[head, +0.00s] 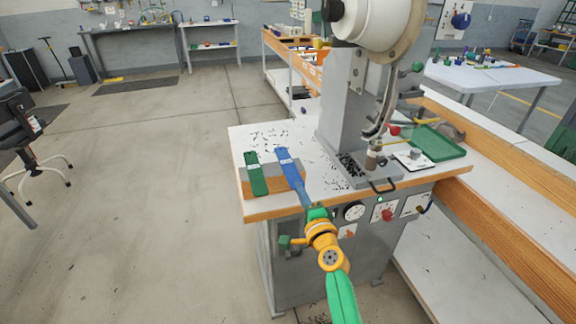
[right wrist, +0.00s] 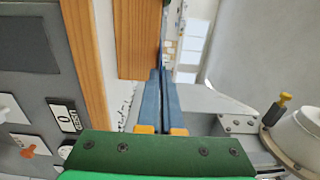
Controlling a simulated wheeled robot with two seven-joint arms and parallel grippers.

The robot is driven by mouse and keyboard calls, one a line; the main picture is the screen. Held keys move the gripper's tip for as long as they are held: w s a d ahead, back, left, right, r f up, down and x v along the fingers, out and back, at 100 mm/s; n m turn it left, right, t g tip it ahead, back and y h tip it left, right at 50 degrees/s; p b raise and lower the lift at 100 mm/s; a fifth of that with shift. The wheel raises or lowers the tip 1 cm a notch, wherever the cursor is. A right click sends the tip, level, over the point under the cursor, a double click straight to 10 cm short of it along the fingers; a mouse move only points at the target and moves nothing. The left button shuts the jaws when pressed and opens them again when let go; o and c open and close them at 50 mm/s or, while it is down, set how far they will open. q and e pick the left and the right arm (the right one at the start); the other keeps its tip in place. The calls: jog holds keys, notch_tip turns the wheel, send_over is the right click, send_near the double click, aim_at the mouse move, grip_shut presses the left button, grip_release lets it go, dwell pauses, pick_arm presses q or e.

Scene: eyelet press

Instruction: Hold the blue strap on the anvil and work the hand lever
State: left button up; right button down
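The blue strap (head: 288,165) lies over a brown block at the front left of the press table, its near end toward me. My right gripper (head: 305,198) reaches it from the front, at the table's edge. In the right wrist view the two blue-grey fingers (right wrist: 161,95) are nearly together, one on each side of the strap's thin edge (right wrist: 163,42), and look shut on it. The press (head: 345,105) stands to the right; its anvil area (head: 372,166) is below the ram. A red knob (head: 394,130) shows beside it; I cannot tell whether it belongs to the hand lever. My left gripper is out of view.
A green strap (head: 257,175) lies left of the blue one on the brown block (head: 268,185). Small dark bits litter the white table top (head: 255,134). A green tray (head: 438,143) is right of the press. The table front carries a gauge (head: 353,211) and switches.

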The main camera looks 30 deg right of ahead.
jog(key=shift+r, duration=0.1)
jog(key=r+p+v, duration=0.2)
jog(key=v, duration=0.7)
jog(key=shift+p, duration=0.4)
jog(key=shift+f, duration=0.1)
jog(key=s+a+r+n+g+y, duration=0.7)
jog(key=s+a+n+y, duration=0.4)
jog(key=y, duration=0.7)
jog(key=shift+s+a+r+n+y, duration=0.3)
jog(key=shift+a+r+n+y, duration=0.15)
jog(key=shift+a+n, duration=0.6)
